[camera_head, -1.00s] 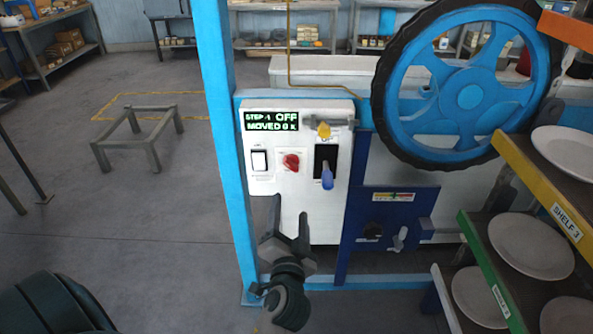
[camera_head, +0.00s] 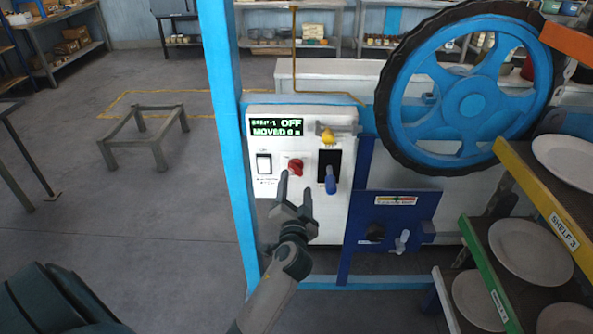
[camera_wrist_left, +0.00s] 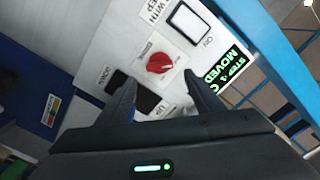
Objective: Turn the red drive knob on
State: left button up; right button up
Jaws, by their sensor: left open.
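The red drive knob (camera_head: 295,167) sits on the white control panel (camera_head: 262,215), between a white rocker switch and a dark slot with a blue-handled lever. My left gripper (camera_head: 295,187) is open and empty, just below the knob in the head view. In the left wrist view the knob (camera_wrist_left: 159,63) shows beyond the two fingertips, roughly between them, with a white pointer mark on it. The fingers appear apart from the knob. My right gripper is not in view.
The white rocker switch (camera_head: 264,164) is left of the knob. The blue lever (camera_head: 330,181) and a yellow knob (camera_head: 327,137) are to its right. A blue post (camera_head: 228,130) stands left of the panel. Shelves with plates (camera_head: 530,250) stand at the right.

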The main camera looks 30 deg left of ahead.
aim_at(297, 171)
pick_arm(q)
jog(key=shift+p+x, duration=0.55)
jog(key=shift+x, duration=2.5)
jog(key=shift+c, duration=0.2)
jog(key=c, duration=1)
